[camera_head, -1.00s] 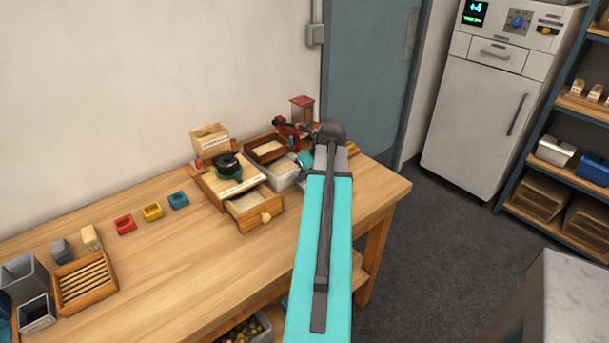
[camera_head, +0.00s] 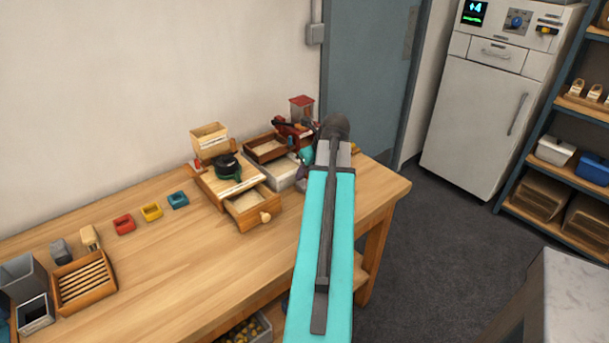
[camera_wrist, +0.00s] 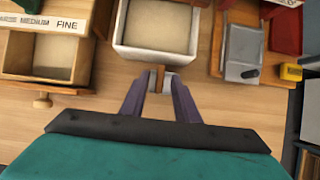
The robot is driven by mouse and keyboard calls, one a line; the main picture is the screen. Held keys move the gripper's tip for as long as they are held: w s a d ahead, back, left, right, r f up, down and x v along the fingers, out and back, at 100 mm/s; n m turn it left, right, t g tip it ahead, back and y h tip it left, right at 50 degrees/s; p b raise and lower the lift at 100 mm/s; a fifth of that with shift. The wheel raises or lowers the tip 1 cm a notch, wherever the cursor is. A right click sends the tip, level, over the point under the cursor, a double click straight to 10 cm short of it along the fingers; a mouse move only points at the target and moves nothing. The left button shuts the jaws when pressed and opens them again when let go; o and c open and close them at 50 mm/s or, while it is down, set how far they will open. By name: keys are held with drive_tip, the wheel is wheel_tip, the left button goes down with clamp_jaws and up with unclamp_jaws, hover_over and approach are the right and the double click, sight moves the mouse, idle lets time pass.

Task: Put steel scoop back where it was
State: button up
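In the wrist view, the steel scoop seems to be the small brown handle (camera_wrist: 160,77) with a light grey part around it, at the front edge of the white bin (camera_wrist: 122,38). The handle lies between the two purple fingers of my gripper (camera_wrist: 160,85). The fingers stand apart, with a gap on each side of the handle. Contact with the grey part is unclear. The bin holds pale meal. In the head view, my gripper (camera_head: 303,172) is small and partly hidden by my arm, beside the white bin (camera_head: 284,178). The scoop cannot be made out there.
The drawer marked FINE (camera_wrist: 38,60) stands open left of the bin. A wooden stand with a grey metal piece (camera_wrist: 240,50) and a red box (camera_wrist: 286,30) are on the right. The workbench (camera_head: 170,260) is clear in front.

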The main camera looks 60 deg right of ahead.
drive_tip(key=b+v, duration=0.1)
drive_tip(key=v, duration=0.8)
drive_tip(key=shift+r, duration=0.4)
drive_tip(key=shift+s, duration=0.1)
idle(0.4)
